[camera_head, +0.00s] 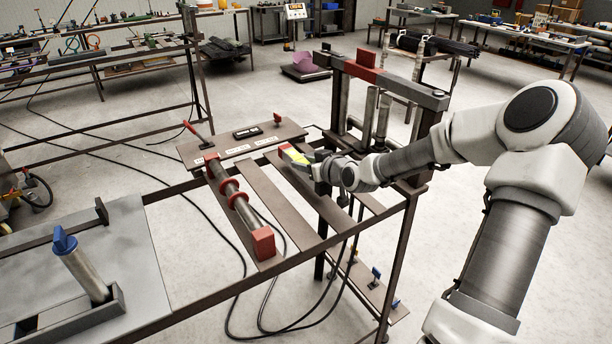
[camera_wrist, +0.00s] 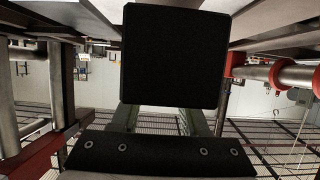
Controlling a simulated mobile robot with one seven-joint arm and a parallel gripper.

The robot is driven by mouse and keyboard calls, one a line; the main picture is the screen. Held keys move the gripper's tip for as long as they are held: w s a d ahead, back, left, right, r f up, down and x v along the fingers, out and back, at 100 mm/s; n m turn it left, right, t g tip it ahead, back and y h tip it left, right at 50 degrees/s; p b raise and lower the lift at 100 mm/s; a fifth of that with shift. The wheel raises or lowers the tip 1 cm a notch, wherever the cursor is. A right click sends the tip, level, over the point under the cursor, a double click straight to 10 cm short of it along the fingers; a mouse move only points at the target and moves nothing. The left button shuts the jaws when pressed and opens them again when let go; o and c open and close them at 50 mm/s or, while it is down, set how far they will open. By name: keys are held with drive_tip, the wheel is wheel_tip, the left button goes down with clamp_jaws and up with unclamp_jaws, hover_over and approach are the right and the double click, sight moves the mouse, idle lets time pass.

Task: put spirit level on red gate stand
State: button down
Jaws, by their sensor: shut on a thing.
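The spirit level (camera_head: 293,156), a small yellow bar with a red end, sits at the tip of my gripper (camera_head: 316,167) in the head view. My gripper is shut on it, over the slatted rack beside the brown board. The gate stand (camera_head: 408,89) is a dark upright frame with a red block (camera_head: 365,60) on its top bar, behind and right of my gripper. In the wrist view a black square face (camera_wrist: 172,58) fills the middle and hides much of the gripper's fingers; I cannot tell whether it belongs to the level.
A metal rod with red collars (camera_head: 236,204) lies on the rack left of my gripper. A brown board (camera_head: 243,144) with red levers and a black display lies behind it. A grey plate with a blue-topped post (camera_head: 80,265) is at front left. Cables hang below.

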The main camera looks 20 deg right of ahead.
wheel_tip(320, 180, down, 4)
drive_tip(key=shift+r, duration=0.25)
drive_tip(key=shift+b, duration=0.3)
drive_tip(key=shift+c, duration=2)
unclamp_jaws()
drive_tip(key=shift+r, duration=0.1)
drive_tip(key=p+v, duration=0.2)
drive_tip(key=v, duration=1)
